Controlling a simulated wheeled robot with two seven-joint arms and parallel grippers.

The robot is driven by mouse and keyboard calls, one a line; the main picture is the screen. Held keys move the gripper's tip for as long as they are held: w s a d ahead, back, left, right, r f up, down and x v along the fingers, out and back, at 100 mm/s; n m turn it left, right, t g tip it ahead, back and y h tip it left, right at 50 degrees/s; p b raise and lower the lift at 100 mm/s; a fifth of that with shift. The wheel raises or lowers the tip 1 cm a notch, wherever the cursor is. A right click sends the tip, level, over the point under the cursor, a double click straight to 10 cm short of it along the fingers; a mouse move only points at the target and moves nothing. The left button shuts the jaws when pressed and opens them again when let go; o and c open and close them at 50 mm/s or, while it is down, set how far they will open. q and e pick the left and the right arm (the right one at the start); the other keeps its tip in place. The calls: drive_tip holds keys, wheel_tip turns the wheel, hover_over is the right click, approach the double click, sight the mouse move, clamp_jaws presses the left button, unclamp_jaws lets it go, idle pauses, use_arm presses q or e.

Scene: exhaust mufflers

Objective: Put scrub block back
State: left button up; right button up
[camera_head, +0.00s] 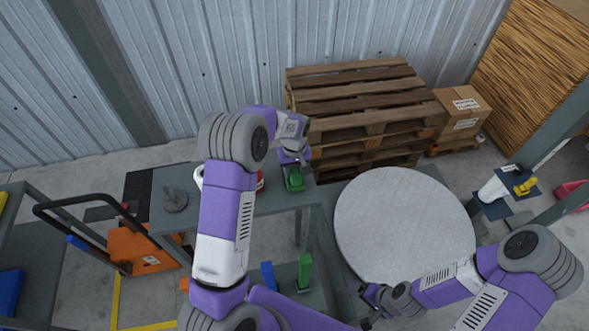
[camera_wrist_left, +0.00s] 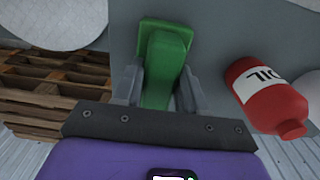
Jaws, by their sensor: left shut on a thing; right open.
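The green scrub block (camera_head: 294,181) is at the right end of the grey table (camera_head: 215,221), below my left gripper (camera_head: 292,165) in the head view. In the left wrist view the block (camera_wrist_left: 165,62) has a wider base and a narrower upper part, and the fingers of my left gripper (camera_wrist_left: 158,90) are shut on both sides of that narrower part. Whether its base touches the table top is unclear. My right gripper (camera_head: 371,301) is empty at the bottom of the head view, left of its forearm, and open.
A red oil bottle (camera_wrist_left: 268,95) is close beside the block; it is partly hidden behind my left arm in the head view (camera_head: 260,182). A dark grey lump (camera_head: 174,199) sits at the table's left. A large round grey disc (camera_head: 405,225) is right of the table. Wooden pallets (camera_head: 362,105) stand behind.

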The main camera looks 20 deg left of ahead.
sight(294, 170)
use_arm(q)
drive_tip(key=shift+f, duration=0.2)
drive_tip(key=o, duration=1)
drive_tip(key=shift+r, duration=0.15)
drive_tip(key=shift+r, duration=0.3)
wheel_tip(294, 170, up, 12)
drive_tip(key=shift+f+b, duration=0.25)
drive_tip(key=shift+b, duration=0.1)
